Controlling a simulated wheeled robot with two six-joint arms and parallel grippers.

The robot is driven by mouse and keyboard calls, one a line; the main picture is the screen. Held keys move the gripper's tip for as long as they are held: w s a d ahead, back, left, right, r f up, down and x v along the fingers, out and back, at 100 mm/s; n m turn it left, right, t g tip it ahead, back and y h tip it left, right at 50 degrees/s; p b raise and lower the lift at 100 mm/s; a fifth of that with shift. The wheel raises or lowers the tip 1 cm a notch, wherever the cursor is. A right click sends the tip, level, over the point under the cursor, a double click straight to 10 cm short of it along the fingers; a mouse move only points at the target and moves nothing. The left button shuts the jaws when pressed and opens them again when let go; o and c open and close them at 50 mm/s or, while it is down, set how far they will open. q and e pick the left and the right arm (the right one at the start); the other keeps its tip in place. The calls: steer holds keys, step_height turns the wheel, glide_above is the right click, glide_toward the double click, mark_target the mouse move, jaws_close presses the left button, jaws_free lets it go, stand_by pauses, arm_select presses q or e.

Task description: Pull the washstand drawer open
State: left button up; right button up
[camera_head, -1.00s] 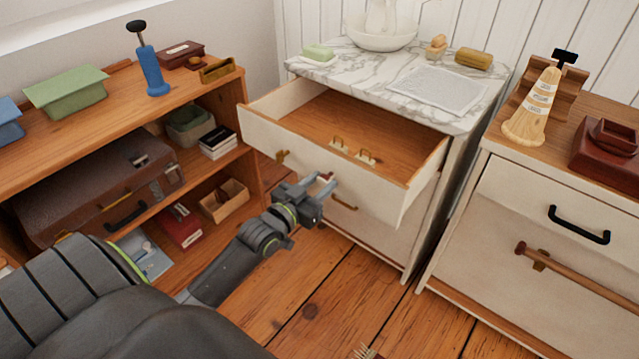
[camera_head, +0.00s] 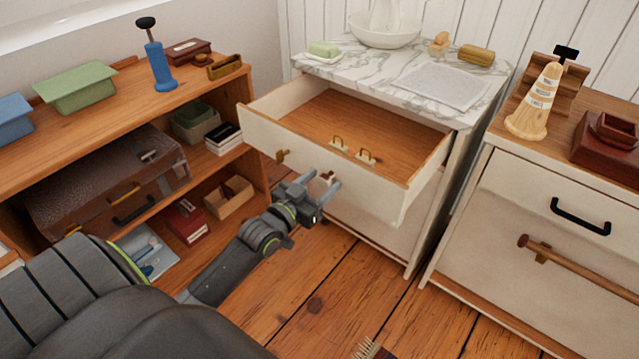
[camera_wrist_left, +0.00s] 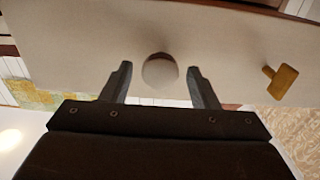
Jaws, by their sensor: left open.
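The washstand has a grey-veined marble top (camera_head: 372,62) and a cream drawer (camera_head: 375,187) that stands well pulled out, its wooden inside showing. Two small brass handle-like pieces (camera_head: 352,150) lie in it. My left gripper (camera_head: 326,178) is at the drawer front, fingers open either side of a round knob (camera_head: 327,177). In the left wrist view the pale knob (camera_wrist_left: 160,70) sits between the fingertips (camera_wrist_left: 160,82), with visible gaps on both sides. A brass catch (camera_wrist_left: 282,80) is on the front to one side. My right gripper is out of view.
A wooden shelf unit (camera_head: 105,115) with a suitcase (camera_head: 110,185) stands left, close to my left arm. A cream cabinet (camera_head: 560,225) with a black handle (camera_head: 580,216) stands right. A bowl (camera_head: 384,34) stands on the marble. The plank floor in front is mostly clear.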

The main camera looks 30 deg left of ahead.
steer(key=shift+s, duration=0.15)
arm_select(q)
steer(key=shift+s, duration=0.25)
steer(key=s+a+p, duration=0.1)
steer(key=s, duration=1.6)
steer(key=shift+a+p, duration=0.2)
steer(key=shift+p, duration=0.2)
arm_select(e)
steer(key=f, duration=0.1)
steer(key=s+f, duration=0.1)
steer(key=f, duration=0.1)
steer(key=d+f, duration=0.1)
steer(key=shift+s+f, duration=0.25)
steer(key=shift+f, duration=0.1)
arm_select(q)
steer(key=shift+w, duration=0.1)
